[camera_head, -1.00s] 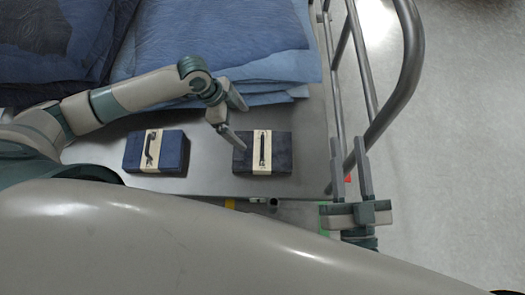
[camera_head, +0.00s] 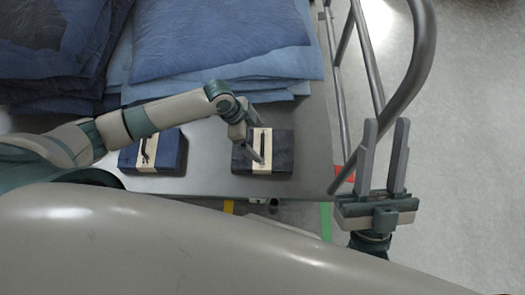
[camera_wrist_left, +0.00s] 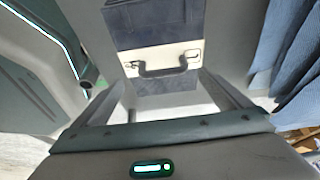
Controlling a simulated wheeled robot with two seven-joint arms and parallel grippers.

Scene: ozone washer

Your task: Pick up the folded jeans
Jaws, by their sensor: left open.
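A dark folded jeans bundle (camera_head: 280,152) with a cream band and a dark handle lies flat at the table's front right. It also shows in the left wrist view (camera_wrist_left: 180,22), ahead of the fingers, its handle crossing the view. My left gripper (camera_head: 257,141) is open and empty above this bundle, its fingers partly covering the band. Contact cannot be told. A second, bluer folded bundle (camera_head: 171,155) with a similar band and handle lies to the left, partly hidden by my left arm. My right gripper (camera_head: 384,160) is open and empty, right of the table's edge.
Large stacks of dark blue cloth (camera_head: 45,45) and lighter blue cloth (camera_head: 215,35) fill the back of the metal table (camera_head: 215,180). A metal rail (camera_head: 405,85) curves along the right side, close to my right gripper. Open floor lies further right.

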